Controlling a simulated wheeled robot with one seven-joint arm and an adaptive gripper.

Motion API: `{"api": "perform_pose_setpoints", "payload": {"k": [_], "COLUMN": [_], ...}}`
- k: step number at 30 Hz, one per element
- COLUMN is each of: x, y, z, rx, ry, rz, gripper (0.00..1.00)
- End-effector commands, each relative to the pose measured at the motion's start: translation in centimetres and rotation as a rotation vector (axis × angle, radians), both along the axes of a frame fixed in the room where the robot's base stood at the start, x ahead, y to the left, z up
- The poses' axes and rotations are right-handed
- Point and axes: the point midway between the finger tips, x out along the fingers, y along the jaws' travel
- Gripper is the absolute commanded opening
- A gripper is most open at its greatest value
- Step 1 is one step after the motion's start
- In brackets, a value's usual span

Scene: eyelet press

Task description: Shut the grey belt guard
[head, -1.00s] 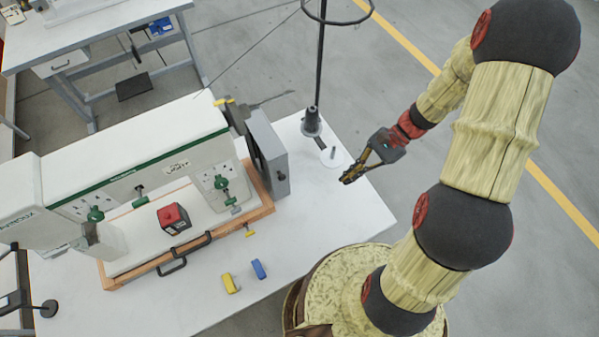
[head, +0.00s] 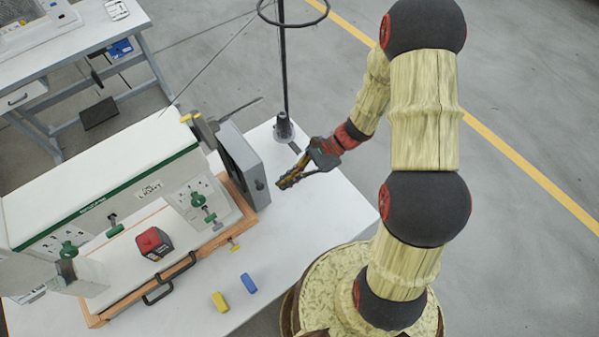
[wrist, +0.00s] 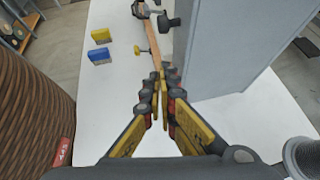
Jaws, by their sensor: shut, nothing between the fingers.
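The grey belt guard (head: 246,166) is a tall flat box-like panel at the right end of the white sewing-type machine (head: 110,185). It stands out from the machine's end, with a dark gap and dark parts between them. A small dark knob (head: 259,184) sits on its near edge. My gripper (head: 281,185) is shut and empty, just right of the guard and apart from it in the head view. In the wrist view the guard (wrist: 222,50) fills the upper right, beside my closed fingertips (wrist: 163,76). The guard's hinge is hidden.
A thread stand (head: 284,126) rises behind my gripper. A red block (head: 153,243) lies on the machine's bed, by a black handle (head: 170,279). Yellow (head: 219,301) and blue (head: 248,283) blocks lie on the white table (head: 325,205). The table right of the guard is mostly clear.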

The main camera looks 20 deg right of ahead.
Motion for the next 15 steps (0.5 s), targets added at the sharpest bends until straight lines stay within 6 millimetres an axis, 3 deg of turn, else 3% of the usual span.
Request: {"api": "perform_pose_setpoints", "payload": {"k": [6, 15], "x": [-0.1, -0.2], "y": [2.2, 2.8], "z": [1.5, 1.8], "rx": [-0.002, -0.002], "ry": [-0.006, -0.006], "rz": [0.001, 0.001], "gripper": [0.00, 0.00]}}
